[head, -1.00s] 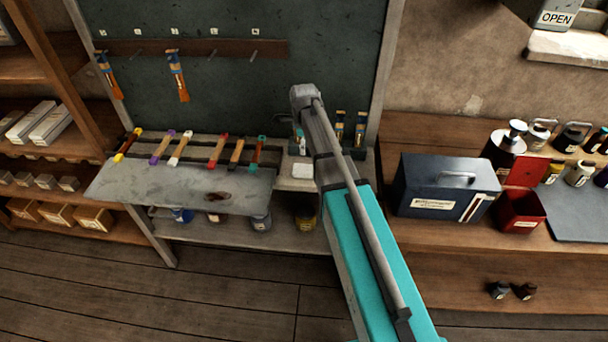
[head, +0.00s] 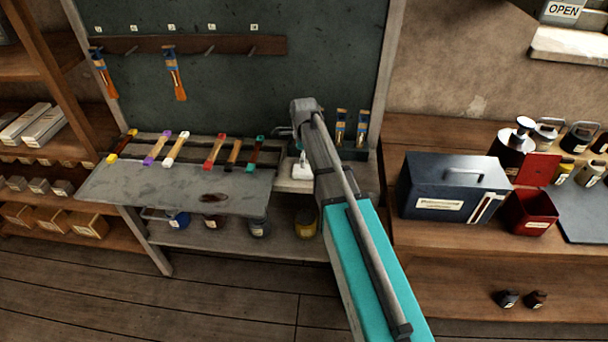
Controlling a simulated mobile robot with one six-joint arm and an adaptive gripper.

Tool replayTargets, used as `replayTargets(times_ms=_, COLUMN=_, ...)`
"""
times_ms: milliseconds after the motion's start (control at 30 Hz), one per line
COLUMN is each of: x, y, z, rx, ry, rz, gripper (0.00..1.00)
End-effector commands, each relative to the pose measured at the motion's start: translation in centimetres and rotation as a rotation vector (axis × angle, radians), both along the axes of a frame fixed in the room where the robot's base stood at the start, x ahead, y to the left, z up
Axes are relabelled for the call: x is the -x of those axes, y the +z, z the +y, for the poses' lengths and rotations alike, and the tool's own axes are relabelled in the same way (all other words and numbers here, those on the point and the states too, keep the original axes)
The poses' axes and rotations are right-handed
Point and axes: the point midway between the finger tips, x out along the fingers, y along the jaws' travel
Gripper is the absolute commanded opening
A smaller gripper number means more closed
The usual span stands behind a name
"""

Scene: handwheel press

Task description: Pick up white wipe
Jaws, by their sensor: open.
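The white wipe (head: 302,173) is a small pale folded square. It lies on the right end of the wooden bench, just left of my arm in the head view. My gripper (head: 301,157) is mostly hidden behind my own arm link. Only a small pale part of it shows, at or just above the wipe's far edge. It looks open. I cannot tell whether it touches the wipe.
A grey sheet (head: 170,188) lies left of the wipe, with several coloured-end brushes (head: 215,152) behind it. Upright brushes (head: 341,128) stand in a holder behind my arm. A blue toolbox (head: 440,185) stands on the right bench.

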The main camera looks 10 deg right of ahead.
Motion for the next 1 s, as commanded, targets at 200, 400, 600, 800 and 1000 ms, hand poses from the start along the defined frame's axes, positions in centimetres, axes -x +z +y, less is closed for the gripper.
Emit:
replayTargets(times_ms=200, x=0.0, y=0.0, z=0.0, rx=0.0, ry=0.0, rz=0.0, gripper=1.0)
replayTargets(times_ms=400, x=0.0, y=-0.3, z=0.0, rx=0.0, ry=0.0, rz=0.0, gripper=1.0)
replayTargets(times_ms=600, x=0.2, y=-1.6, z=0.0, rx=0.0, ry=0.0, rz=0.0, gripper=1.0)
replayTargets(times_ms=800, x=0.4, y=-3.1, z=0.1, rx=0.0, ry=0.0, rz=0.0, gripper=1.0)
replayTargets(times_ms=1000, x=0.4, y=-4.6, z=0.1, rx=0.0, ry=0.0, rz=0.0, gripper=1.0)
